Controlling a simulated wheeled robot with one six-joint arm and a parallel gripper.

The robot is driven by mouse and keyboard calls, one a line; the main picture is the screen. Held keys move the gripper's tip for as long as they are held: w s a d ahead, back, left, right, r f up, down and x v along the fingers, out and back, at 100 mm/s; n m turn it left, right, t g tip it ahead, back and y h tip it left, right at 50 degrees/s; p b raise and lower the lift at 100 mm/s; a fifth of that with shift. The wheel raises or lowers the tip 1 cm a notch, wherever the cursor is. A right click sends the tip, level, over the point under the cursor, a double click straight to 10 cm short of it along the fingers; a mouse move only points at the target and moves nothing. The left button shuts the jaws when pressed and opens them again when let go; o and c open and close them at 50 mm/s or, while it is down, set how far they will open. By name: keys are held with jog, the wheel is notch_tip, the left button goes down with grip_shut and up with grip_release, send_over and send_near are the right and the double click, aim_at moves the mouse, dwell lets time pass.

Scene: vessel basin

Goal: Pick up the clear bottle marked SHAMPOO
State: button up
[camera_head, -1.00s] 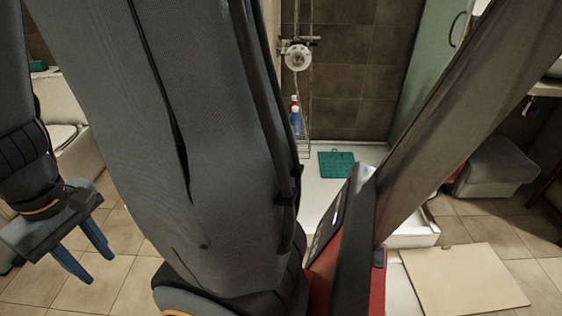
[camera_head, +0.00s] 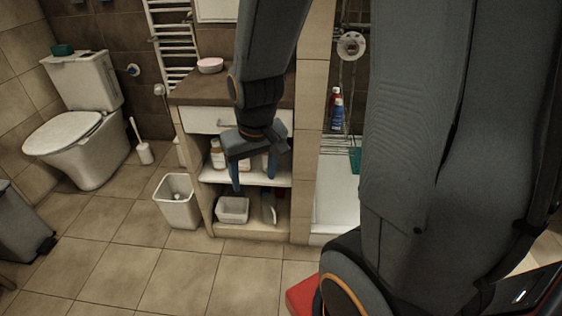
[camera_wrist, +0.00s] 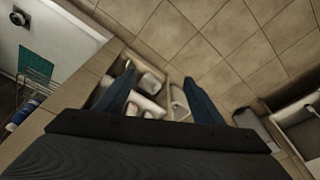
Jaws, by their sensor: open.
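My gripper (camera_head: 253,178) is open and empty, in front of the open cabinet with its fingers pointing down. Several pale bottles stand on the cabinet's middle shelf behind it. One with a brownish body (camera_head: 217,154) is left of the gripper, and others are partly hidden by it. No label is readable, so I cannot tell which is the clear SHAMPOO bottle. In the wrist view my gripper (camera_wrist: 159,78) has its fingers apart, with small pale containers (camera_wrist: 142,105) between them. A blue bottle (camera_head: 338,117) and a red one stand on the shower rack; these are not clear.
The cabinet (camera_head: 205,96) has a dark top with a pink-white dish (camera_head: 210,65). A white basket (camera_head: 233,209) is on the lower shelf. A bin (camera_head: 178,202) stands to the left, and a toilet (camera_head: 75,135) farther left.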

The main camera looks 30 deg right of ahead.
jog(key=w+d+f+m+t+h+b, duration=0.1)
jog(key=w+d+f+t+b, duration=0.25)
jog(key=w+f, duration=0.55)
jog(key=w+d+f+t+h+b, duration=0.1)
jog(key=w+d+f+t+b, duration=0.3)
jog(key=w, duration=0.8)
jog(key=w+d+f+m+t+h+b, duration=0.1)
jog(key=w+d+f+t+h+b, duration=0.1)
jog(key=w+d+f+b, duration=0.3)
jog(key=w+d+f+m+t+h+b, duration=0.1)
jog(key=w+d+f+t+b, duration=0.4)
jog(key=w+d+b, duration=0.4)
jog(key=shift+w+d+f+h, duration=0.4)
jog(key=shift+w+d, duration=0.5)
jog(key=shift+w, duration=1.65)
grip_shut()
